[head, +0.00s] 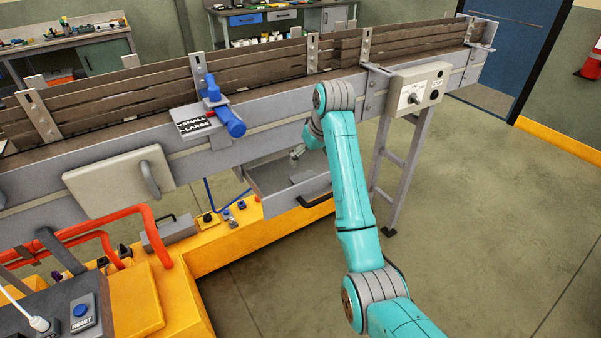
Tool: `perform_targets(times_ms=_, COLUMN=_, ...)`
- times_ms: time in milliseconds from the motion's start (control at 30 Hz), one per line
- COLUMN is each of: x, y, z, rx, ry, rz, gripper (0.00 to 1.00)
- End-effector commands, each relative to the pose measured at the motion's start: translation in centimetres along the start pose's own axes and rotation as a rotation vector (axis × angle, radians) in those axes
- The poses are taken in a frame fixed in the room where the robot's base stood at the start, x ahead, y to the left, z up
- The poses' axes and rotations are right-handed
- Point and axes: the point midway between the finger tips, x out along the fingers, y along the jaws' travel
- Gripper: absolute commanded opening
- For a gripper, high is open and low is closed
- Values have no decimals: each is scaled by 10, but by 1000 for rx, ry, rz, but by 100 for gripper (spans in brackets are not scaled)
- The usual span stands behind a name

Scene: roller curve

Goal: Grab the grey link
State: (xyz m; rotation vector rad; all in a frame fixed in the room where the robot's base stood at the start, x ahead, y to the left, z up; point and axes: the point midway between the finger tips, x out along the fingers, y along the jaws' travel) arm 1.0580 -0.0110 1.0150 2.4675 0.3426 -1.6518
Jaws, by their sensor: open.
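A grey drawer (262,190) stands pulled out under the conveyor, with a dark handle on its front. I cannot make out the grey link for sure. A small grey shape (302,176) lies in the drawer, too small to identify. My gripper (297,153) shows only in part at the drawer's back, below my teal wrist. It is open, and I see nothing held in it. My forearm covers the drawer's right side.
The conveyor (250,139) runs across above the drawer, with a blue clamp (229,121) and a grey control box (417,88) on its side. A yellow base (230,245) lies below. Orange rails (140,213) and a reset box (83,312) are at lower left. The floor at right is clear.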

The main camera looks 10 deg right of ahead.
Motion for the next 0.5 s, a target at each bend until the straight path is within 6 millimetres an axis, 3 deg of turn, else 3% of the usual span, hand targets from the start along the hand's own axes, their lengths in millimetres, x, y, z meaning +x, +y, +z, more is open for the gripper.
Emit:
perform_targets(times_ms=200, x=34, y=0, z=1, rx=0, ry=-3, rz=-1, gripper=100)
perform_targets(times_ms=500, x=56, y=0, z=2, rx=1, ry=-1, rz=0, gripper=100)
